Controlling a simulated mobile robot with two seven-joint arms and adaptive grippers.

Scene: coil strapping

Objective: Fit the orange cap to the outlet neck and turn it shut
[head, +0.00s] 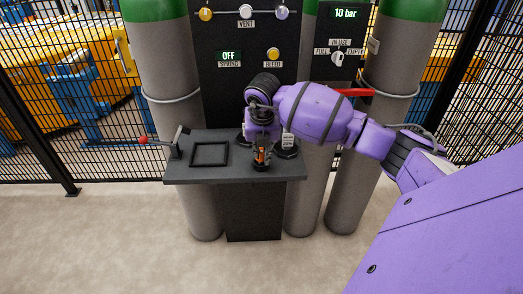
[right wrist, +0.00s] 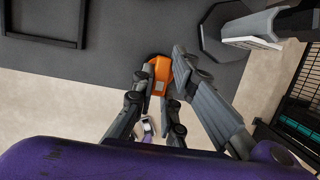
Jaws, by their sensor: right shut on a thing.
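The orange cap (head: 262,157) is a small orange piece low over the front part of the dark bench. In the right wrist view the orange cap (right wrist: 159,73) sits between the fingertips, with a pale patch on its near side. My right gripper (head: 262,143) points down and is shut on it; it also shows in the right wrist view (right wrist: 162,82). I cannot tell whether the cap touches the bench. I cannot make out the outlet neck; my right arm hides part of the middle. My left gripper is not in view.
The dark bench (head: 235,172) carries a square black frame (head: 209,154) and a red-knobbed lever (head: 143,140) at its left. A pale-tagged item (head: 288,140) stands close right of my gripper. Tall gas cylinders (head: 168,70) and a control panel (head: 237,75) stand behind.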

